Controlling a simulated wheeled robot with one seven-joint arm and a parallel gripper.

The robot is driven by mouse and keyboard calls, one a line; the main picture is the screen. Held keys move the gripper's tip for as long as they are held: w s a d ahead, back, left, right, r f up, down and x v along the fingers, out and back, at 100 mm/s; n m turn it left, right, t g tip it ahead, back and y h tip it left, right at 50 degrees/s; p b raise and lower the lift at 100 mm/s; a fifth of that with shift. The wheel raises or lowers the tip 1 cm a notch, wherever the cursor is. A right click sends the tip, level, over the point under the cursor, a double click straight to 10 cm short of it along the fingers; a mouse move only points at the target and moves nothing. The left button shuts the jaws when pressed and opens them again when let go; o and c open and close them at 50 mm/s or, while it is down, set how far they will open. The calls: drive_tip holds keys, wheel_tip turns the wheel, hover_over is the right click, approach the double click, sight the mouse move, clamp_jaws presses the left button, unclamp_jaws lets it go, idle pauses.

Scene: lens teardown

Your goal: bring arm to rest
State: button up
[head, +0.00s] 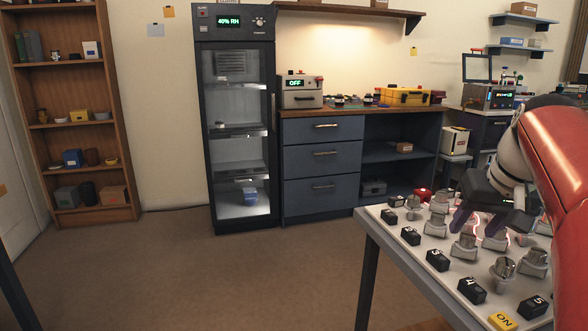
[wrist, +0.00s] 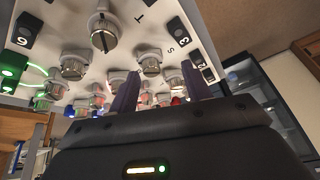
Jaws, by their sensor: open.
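My arm comes in from the right edge of the head view. My gripper (head: 477,222) hangs over a white-topped table (head: 437,280), with its two dark purple fingers pointing down among the metal knobs. In the wrist view my gripper (wrist: 160,88) shows its fingers spread apart with nothing held between them. Knobs and the table top lie beyond the fingertips. I cannot tell whether a fingertip touches a knob.
Silver knobs (head: 464,247), black numbered blocks (head: 437,260) and a yellow ON block (head: 502,321) cover the table top. A glass-door cabinet (head: 236,130), blue drawers (head: 322,155) and a wooden shelf (head: 98,130) stand behind. The brown floor (head: 200,285) at left is clear.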

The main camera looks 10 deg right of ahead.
drive_tip(key=s+a+f+n, duration=0.2)
drive_tip(key=s+a+f, duration=0.2)
drive_tip(key=a+f, duration=0.4)
drive_tip(key=s+a+f+n, duration=0.2)
drive_tip(key=s+a+f, duration=0.3)
drive_tip(key=a+f, duration=0.4)
drive_tip(key=a, duration=0.7)
drive_tip(key=shift+s+a+t+y, duration=0.2)
drive_tip(key=shift+s+t+y, duration=0.1)
drive_tip(key=shift+t+y, duration=0.1)
